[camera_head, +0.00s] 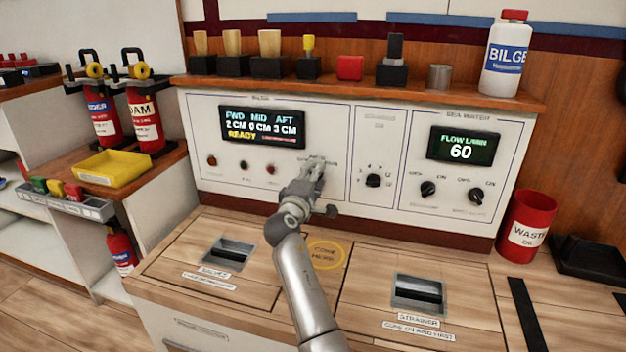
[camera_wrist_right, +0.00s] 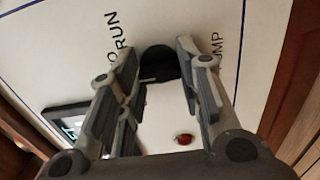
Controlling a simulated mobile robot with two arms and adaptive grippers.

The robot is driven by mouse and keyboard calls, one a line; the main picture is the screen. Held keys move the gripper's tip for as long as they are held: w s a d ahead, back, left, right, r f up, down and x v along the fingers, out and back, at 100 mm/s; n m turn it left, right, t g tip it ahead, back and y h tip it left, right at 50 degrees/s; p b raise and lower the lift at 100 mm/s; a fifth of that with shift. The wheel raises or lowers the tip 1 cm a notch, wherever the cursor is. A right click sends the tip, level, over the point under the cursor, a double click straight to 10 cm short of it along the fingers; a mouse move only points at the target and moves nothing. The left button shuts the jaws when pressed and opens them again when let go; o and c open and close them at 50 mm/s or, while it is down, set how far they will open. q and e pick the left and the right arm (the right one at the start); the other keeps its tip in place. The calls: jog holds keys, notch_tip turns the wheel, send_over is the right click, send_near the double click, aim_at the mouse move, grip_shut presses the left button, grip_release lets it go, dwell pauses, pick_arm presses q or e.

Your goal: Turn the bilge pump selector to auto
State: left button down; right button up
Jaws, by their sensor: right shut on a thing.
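The black selector knob (camera_wrist_right: 158,62) is on the white panel, with "RUN" and "PUMP" lettering near it in the right wrist view. My right gripper (camera_head: 316,168) reaches the right part of the bilge panel (camera_head: 205,125) in the head view and hides the knob there. The knob's pointer direction and the auto mark cannot be made out. The panel display (camera_head: 262,127) reads FWD 2 cm, MID 0 cm, AFT 3 cm and "READY". My left gripper is not in view.
A red indicator (camera_wrist_right: 184,139) sits near the knob. Another black knob (camera_head: 373,180) is on the middle panel, and two more (camera_head: 428,189) are on the sea water panel at right. A wooden shelf (camera_head: 420,96) with several items runs above. The counter below has two hatches.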

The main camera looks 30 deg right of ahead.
jog(key=o, duration=1)
jog(key=v, duration=0.7)
jog(key=shift+s+a, duration=0.15)
jog(key=shift+a, duration=0.05)
